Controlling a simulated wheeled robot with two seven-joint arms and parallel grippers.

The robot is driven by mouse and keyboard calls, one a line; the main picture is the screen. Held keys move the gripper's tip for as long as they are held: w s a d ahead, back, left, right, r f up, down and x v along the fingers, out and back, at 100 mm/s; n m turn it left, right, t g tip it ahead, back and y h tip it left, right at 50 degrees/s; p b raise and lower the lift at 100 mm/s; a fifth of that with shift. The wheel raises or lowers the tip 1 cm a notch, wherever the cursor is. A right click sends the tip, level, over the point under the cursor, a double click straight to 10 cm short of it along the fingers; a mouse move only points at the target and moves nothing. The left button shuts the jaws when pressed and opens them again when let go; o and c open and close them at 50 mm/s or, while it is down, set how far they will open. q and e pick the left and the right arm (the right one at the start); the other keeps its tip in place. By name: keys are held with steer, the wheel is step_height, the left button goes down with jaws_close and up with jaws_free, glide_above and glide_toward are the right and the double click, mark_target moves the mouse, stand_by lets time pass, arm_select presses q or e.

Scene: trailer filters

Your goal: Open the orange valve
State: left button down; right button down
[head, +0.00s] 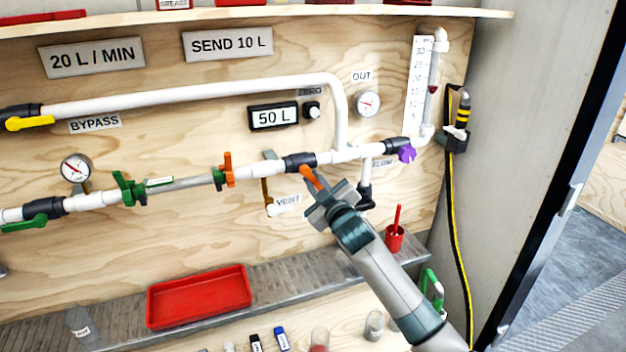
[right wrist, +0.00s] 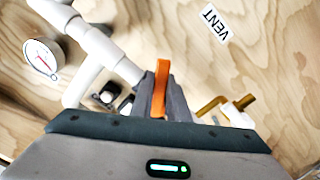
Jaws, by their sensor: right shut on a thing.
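The orange valve has a dark body (head: 299,161) on the white pipe and an orange handle (head: 311,179). The handle slants down and right from the body, across the line of the pipe. My right gripper (head: 322,193) reaches up from the lower right and is shut on this handle. In the right wrist view, the orange handle (right wrist: 160,88) stands between the two grey fingers of my right gripper (right wrist: 163,103). The fingers hide part of the handle. My left gripper is not in view.
A purple knob (head: 406,153) is to the right. A red cup (head: 394,238) and red tray (head: 198,296) stand on the ledge below. The display (head: 274,117) reads 50 L.

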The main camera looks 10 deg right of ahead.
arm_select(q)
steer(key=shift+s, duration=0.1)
arm_select(e)
steer(key=c, duration=1.7)
jaws_free()
steer(key=shift+s, duration=0.15)
